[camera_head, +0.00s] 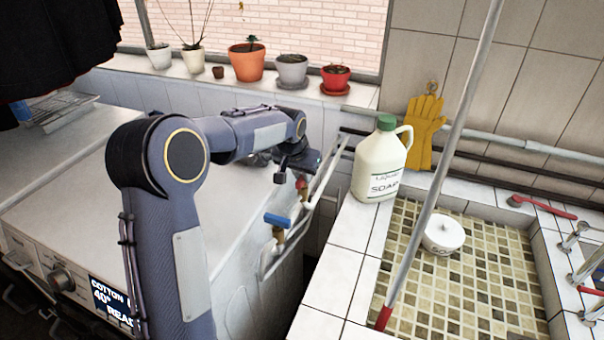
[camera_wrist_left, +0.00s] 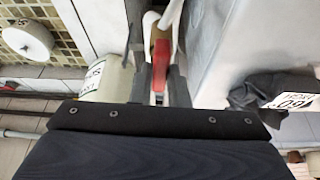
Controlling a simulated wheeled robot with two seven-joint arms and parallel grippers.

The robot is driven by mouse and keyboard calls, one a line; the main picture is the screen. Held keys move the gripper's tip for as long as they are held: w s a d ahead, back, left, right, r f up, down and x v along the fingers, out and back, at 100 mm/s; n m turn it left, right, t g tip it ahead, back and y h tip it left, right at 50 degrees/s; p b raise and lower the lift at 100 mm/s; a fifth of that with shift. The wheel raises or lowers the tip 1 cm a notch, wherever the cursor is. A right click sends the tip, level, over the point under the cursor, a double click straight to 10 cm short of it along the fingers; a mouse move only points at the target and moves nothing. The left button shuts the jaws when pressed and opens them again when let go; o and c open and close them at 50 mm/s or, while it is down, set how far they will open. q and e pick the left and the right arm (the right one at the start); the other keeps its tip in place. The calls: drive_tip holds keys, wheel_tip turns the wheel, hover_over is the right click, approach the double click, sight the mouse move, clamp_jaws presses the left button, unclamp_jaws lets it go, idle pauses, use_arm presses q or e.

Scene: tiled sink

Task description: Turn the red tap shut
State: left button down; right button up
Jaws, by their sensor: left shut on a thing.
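The red tap (camera_head: 301,183) is on the pipework between the washing machine and the tiled sink. My left gripper (camera_head: 296,172) reaches down over it from the left and covers part of it. In the left wrist view, the red tap handle (camera_wrist_left: 160,62) lies between the two dark fingers of my left gripper (camera_wrist_left: 159,84), which are shut on it. The exact contact is hard to see. My right gripper is not in view.
A blue tap (camera_head: 277,220) is just in front of the red one. A soap jug (camera_head: 380,163) stands on the sink edge to the right. Plant pots (camera_head: 246,64) line the sill behind.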

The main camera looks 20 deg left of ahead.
use_arm(q)
drive_tip(key=m+h, duration=0.1)
drive_tip(key=m, duration=0.3)
drive_tip(key=shift+a+m+h+p, duration=0.2)
drive_tip(key=shift+m+h+p, duration=0.1)
drive_tip(key=shift+m+h, duration=0.1)
drive_tip(key=m+g+h, duration=0.1)
drive_tip(key=m, duration=0.2)
drive_tip(key=shift+w+r+m+p, duration=0.1)
drive_tip(key=shift+m+p, duration=0.2)
drive_tip(key=shift+p, duration=0.1)
drive_tip(key=m+g+h+p, duration=0.1)
drive_tip(key=m, duration=0.3)
drive_tip(key=shift+w+a+m+p, duration=0.1)
drive_tip(key=shift+m+p, duration=0.2)
drive_tip(key=shift+p, duration=0.05)
drive_tip(key=shift+w+m+g+h+p, duration=0.15)
drive_tip(key=shift+m+g+p, duration=0.35)
drive_tip(key=shift+m, duration=0.55)
drive_tip(key=shift+s+m+g+h+p, duration=0.15)
drive_tip(key=shift+m+g+p, duration=0.35)
drive_tip(key=shift+m, duration=0.55)
drive_tip(key=shift+w, duration=0.1)
drive_tip(key=c, duration=1.4)
unclamp_jaws()
